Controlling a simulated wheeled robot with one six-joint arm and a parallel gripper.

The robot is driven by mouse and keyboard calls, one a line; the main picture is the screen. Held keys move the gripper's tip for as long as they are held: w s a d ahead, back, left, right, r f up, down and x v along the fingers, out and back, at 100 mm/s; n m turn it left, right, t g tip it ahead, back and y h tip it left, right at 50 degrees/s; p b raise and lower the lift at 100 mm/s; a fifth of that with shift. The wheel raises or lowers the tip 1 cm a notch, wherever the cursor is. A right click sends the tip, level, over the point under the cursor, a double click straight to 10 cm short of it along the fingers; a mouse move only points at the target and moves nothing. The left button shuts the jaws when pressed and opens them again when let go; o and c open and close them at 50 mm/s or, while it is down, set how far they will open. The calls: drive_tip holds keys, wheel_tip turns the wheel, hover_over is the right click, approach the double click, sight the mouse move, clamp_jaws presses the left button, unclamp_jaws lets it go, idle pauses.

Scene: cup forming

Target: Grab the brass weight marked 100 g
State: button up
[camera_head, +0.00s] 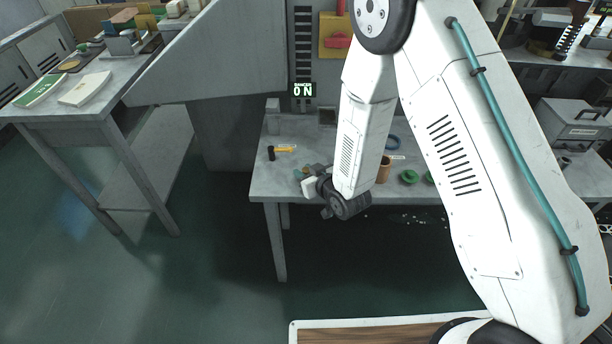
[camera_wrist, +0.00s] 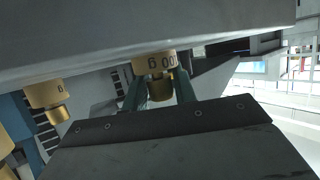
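In the wrist view, which is turned upside down, a brass weight (camera_wrist: 154,63) has digits that read as 100 and a g. Its narrower knob (camera_wrist: 159,89) lies between the two green fingers of my gripper (camera_wrist: 160,84). I see no clear gap at either side of the knob, so the fingers look shut on it. The weight's base still meets the grey surface (camera_wrist: 90,48). In the head view, my arm's dark wrist (camera_head: 345,200) is at the front edge of the table (camera_head: 285,187), and this weight cannot be made out there.
Another brass weight (camera_wrist: 45,97) stands close by, with more brass at the left edge of the wrist view. On the table are a black cylinder (camera_head: 271,153), a yellow tool (camera_head: 286,149), a brown cup (camera_head: 384,170) and a green piece (camera_head: 409,176). A side table (camera_head: 110,100) stands at left.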

drive_tip(key=shift+s+f, duration=0.1)
drive_tip(key=shift+f, duration=0.05)
clamp_jaws()
drive_tip(key=shift+d, duration=0.1)
